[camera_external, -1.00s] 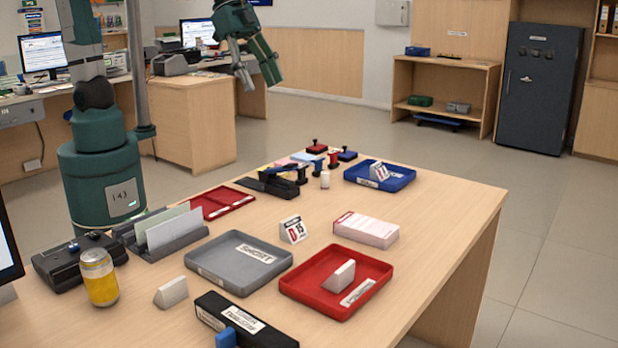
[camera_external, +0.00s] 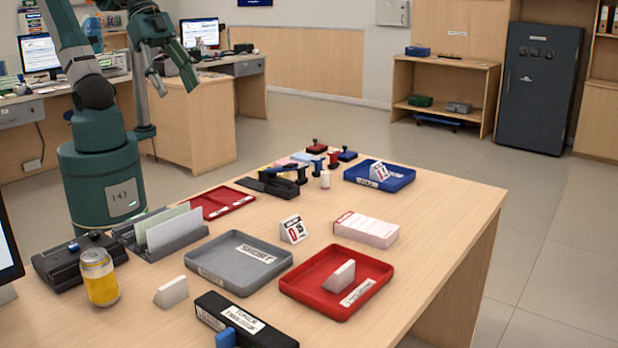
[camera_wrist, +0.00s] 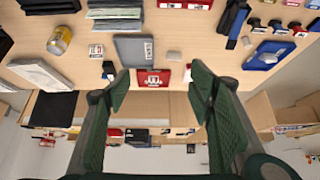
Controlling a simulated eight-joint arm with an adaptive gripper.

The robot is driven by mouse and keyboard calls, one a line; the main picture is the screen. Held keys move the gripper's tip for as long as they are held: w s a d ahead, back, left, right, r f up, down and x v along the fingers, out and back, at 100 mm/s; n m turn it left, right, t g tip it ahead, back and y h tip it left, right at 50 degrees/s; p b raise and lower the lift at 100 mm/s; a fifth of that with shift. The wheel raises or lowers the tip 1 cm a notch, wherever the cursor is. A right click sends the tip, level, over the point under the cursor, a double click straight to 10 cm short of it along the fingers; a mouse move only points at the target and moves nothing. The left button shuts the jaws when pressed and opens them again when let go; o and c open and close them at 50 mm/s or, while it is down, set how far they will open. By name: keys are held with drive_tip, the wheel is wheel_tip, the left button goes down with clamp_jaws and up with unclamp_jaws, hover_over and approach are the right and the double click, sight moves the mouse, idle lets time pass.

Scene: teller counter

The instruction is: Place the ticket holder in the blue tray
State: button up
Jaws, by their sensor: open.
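The blue tray (camera_external: 404,184) lies at the far right of the counter, with a small white-and-red tent-shaped piece (camera_external: 379,172) in it; it also shows in the wrist view (camera_wrist: 262,62). No piece is readably marked as the ticket holder. Candidates are a plain white wedge (camera_external: 171,292) on the front of the counter and a similar wedge (camera_external: 340,274) in the red tray (camera_external: 314,301). A calendar-like stand (camera_external: 293,230) stands between the trays. My gripper (camera_external: 174,86) is open and empty, high up and away from all these; its spread fingers show in the wrist view (camera_wrist: 161,84).
A grey tray (camera_external: 214,279), white-and-red box (camera_external: 366,231), yellow can (camera_external: 98,278), file rack (camera_external: 178,243) and black labelled box (camera_external: 270,337) stand around. Stamps and a stapler (camera_external: 272,186) crowd the back. The counter's right strip is clear.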

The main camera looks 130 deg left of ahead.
drive_tip(key=shift+s+d+f, duration=0.3)
drive_tip(key=shift+s+d, duration=0.15)
drive_tip(key=shift+s, duration=0.3)
drive_tip(key=shift+s+d+f, duration=0.3)
drive_tip(key=shift+s+d, duration=0.2)
drive_tip(key=shift+s, duration=0.25)
drive_tip(key=shift+s+d+f, duration=0.3)
drive_tip(key=shift+s+d, duration=0.15)
drive_tip(key=shift+s, duration=0.3)
